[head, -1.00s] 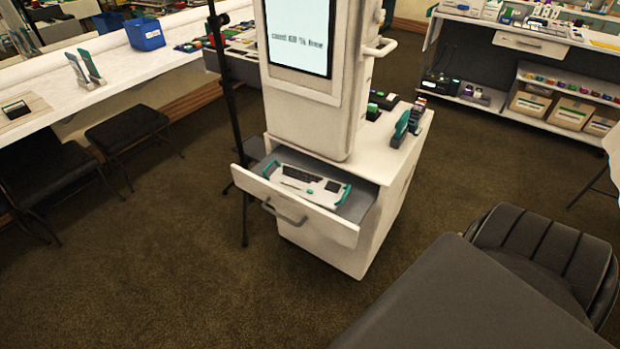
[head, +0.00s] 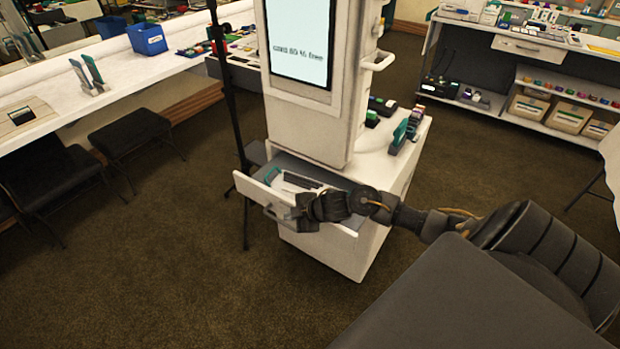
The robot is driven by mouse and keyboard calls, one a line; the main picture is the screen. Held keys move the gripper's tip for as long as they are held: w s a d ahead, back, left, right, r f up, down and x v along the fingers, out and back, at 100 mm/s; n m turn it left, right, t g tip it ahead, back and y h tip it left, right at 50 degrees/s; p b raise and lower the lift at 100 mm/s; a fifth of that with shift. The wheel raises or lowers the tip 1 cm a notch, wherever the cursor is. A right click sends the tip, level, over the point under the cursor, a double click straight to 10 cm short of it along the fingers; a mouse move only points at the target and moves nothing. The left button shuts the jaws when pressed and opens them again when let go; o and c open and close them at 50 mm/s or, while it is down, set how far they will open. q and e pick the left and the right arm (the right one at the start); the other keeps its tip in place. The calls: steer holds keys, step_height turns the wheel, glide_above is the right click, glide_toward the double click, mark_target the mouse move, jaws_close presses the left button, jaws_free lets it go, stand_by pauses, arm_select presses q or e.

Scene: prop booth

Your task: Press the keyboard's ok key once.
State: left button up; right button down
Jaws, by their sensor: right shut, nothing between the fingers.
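The keyboard (head: 291,182) lies in the open drawer (head: 250,192) of a white cabinet, in the head view. It is pale with a teal end and dark keys. Only its left part shows; my right arm covers the rest, and I cannot make out the ok key. My right gripper (head: 298,214) reaches in from the right, shut and empty. In the picture it overlaps the drawer's front panel and handle; I cannot tell whether it touches them. My left gripper is not in view.
A tall white column with a screen (head: 300,40) stands on the cabinet behind the drawer. A thin dark stand (head: 235,110) rises just left of the drawer. Stools (head: 130,130) stand along the left counter. Carpet is clear in front.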

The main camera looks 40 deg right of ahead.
steer(key=shift+n, duration=0.6)
steer(key=w+d+r, duration=0.1)
steer(key=w+d, duration=0.1)
steer(key=d, duration=0.1)
steer(key=w+d+r, duration=0.1)
steer(key=d, duration=0.1)
steer(key=shift+w+d+r, duration=0.1)
steer(key=shift+d+r, duration=0.15)
steer(key=shift+r, duration=0.05)
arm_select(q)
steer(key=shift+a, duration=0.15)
arm_select(e)
steer(key=w+d+r+y, duration=0.1)
steer(key=d+r, duration=0.4)
steer(key=d, duration=0.2)
steer(key=shift+w+d+g, duration=0.3)
steer(key=shift+d+g, duration=0.05)
steer(key=shift+g, duration=0.05)
steer(key=shift+f, duration=0.15)
